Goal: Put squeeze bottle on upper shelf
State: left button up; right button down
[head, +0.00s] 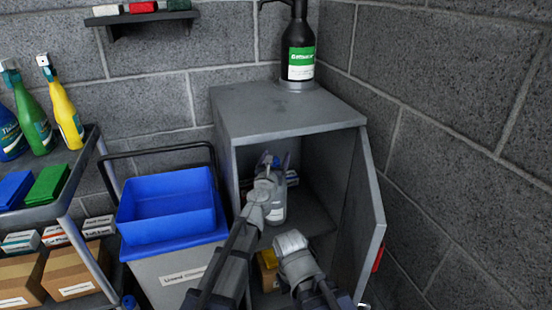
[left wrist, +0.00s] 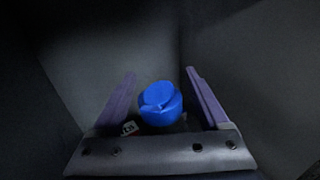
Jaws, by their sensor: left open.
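A grey metal cabinet (head: 285,112) stands in the corner with its door (head: 365,225) swung open to the right. In the left wrist view, a blue cap (left wrist: 160,100) lies between the two open fingers, with gaps showing on both sides. My right arm reaches low in front of the cabinet; its fingers do not show.
A dark bottle (head: 299,52) stands on top of the cabinet. A yellow-brown object (head: 268,268) is in the lower compartment. A blue bin (head: 168,208) and a loaded cart (head: 80,180) stand to the left. The cabinet's side walls leave little room.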

pick_arm(q)
jog(key=v, duration=1.2)
dwell(1.0)
